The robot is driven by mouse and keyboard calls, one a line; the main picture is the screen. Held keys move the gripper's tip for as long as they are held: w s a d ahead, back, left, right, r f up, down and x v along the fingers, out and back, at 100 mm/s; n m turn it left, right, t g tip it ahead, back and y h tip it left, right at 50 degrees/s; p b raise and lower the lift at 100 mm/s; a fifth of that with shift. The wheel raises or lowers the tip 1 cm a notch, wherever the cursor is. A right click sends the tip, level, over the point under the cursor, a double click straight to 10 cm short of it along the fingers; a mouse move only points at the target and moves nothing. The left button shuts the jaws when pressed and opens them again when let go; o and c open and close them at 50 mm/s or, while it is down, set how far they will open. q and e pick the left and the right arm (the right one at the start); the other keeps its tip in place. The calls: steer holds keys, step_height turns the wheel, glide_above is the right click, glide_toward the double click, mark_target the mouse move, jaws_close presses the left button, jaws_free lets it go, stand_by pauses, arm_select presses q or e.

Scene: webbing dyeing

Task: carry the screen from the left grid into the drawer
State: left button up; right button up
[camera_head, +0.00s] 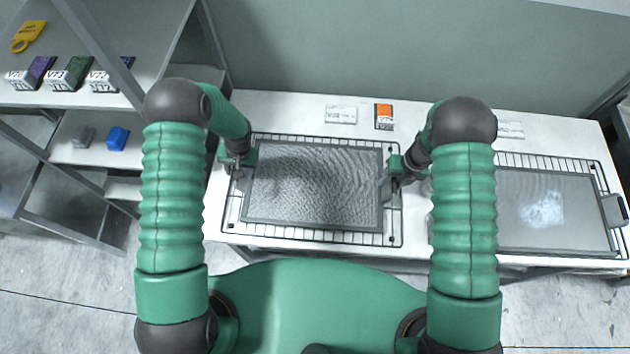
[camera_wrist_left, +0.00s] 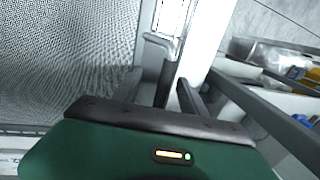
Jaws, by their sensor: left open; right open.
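The screen (camera_head: 315,185), a rippled grey mesh in a dark frame with side handles, lies flat on the left grid (camera_head: 325,238), a black wire rack on the white table. Its mesh also shows in the left wrist view (camera_wrist_left: 70,60). My left gripper (camera_head: 238,162) is open at the screen's left handle. Its fingers show in the left wrist view (camera_wrist_left: 178,95); whether the handle lies between them is unclear. My right gripper (camera_head: 397,172) is open at the screen's right edge, close to the right handle (camera_head: 388,188). I cannot make out a drawer.
A second screen (camera_head: 545,210) lies on the right grid (camera_head: 590,170). A grey shelf unit (camera_head: 120,30) with tagged colored samples stands at left. A grey wall (camera_head: 400,50) closes the back.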

arm_select(q)
steer(key=shift+a, duration=0.1)
steer(key=shift+c, duration=1.4)
arm_select(e)
steer(key=shift+a, duration=0.1)
steer(key=c, duration=0.3)
arm_select(q)
steer(key=c, duration=0.7)
arm_select(e)
steer(key=shift+d, duration=0.2)
jaws_close()
arm_select(q)
jaws_close()
